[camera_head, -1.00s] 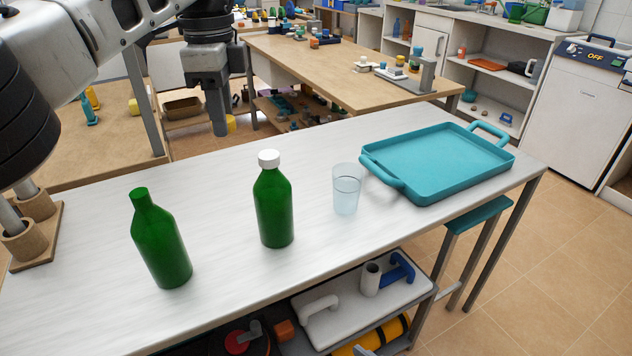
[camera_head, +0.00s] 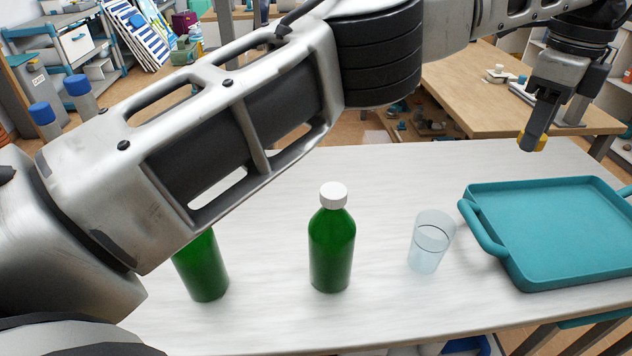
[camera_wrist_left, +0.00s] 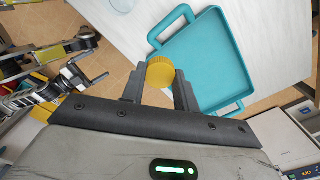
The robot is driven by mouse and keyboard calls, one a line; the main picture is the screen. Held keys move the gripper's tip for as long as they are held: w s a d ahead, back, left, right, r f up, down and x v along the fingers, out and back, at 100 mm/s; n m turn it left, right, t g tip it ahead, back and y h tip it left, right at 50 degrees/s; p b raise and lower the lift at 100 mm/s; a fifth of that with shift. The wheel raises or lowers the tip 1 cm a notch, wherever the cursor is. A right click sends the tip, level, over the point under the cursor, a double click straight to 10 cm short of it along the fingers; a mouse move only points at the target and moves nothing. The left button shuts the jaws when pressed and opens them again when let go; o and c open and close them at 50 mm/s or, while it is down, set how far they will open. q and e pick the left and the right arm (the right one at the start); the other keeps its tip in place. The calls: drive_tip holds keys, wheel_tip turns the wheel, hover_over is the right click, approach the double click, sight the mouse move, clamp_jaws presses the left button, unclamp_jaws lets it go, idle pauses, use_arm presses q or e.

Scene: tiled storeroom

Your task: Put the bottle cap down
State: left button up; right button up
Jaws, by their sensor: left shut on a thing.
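My left gripper (camera_head: 533,136) is shut on a yellow bottle cap (camera_head: 541,145) and holds it in the air, above the table's far edge and behind the teal tray (camera_head: 560,232). In the left wrist view the ribbed yellow cap (camera_wrist_left: 160,71) sits between the two fingertips, with the tray (camera_wrist_left: 207,57) below and beyond it. A green bottle with a white cap (camera_head: 332,248) stands upright on the white table (camera_head: 385,190). Another green bottle (camera_head: 203,268) stands to its left, its top hidden behind my arm.
A clear glass (camera_head: 431,242) stands between the white-capped bottle and the tray. The tray looks empty. The tabletop behind the glass is bare. A wooden table (camera_head: 475,95) stands further back. My left arm hides much of the table's left part.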

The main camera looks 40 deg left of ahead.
use_arm(q)
drive_tip(key=s+a+f+n, duration=0.25)
drive_tip(key=s+a, duration=0.35)
drive_tip(key=a, duration=0.3)
drive_tip(key=s+a+f+n, duration=0.1)
drive_tip(key=s+a+f, duration=0.4)
drive_tip(key=a, duration=0.5)
drive_tip(key=s+a+f+n, duration=0.2)
drive_tip(key=s+a, duration=0.4)
drive_tip(key=a, duration=0.3)
drive_tip(key=b, duration=0.3)
approach(277, 200)
drive_tip(key=shift+s+d+f, duration=0.4)
drive_tip(key=shift+d+f, duration=0.25)
drive_tip(key=shift+d, duration=0.05)
drive_tip(key=shift+w+a+f, duration=0.35)
drive_tip(key=shift+a+f, duration=0.1)
drive_tip(key=shift+f, duration=0.2)
drive_tip(key=shift+w+a+f, duration=0.1)
drive_tip(key=shift+a+f, duration=0.1)
drive_tip(key=shift+f, duration=1.55)
use_arm(e)
drive_tip(key=shift+s+f, duration=0.8)
drive_tip(key=shift+f, duration=0.05)
use_arm(q)
drive_tip(key=shift+f, duration=0.1)
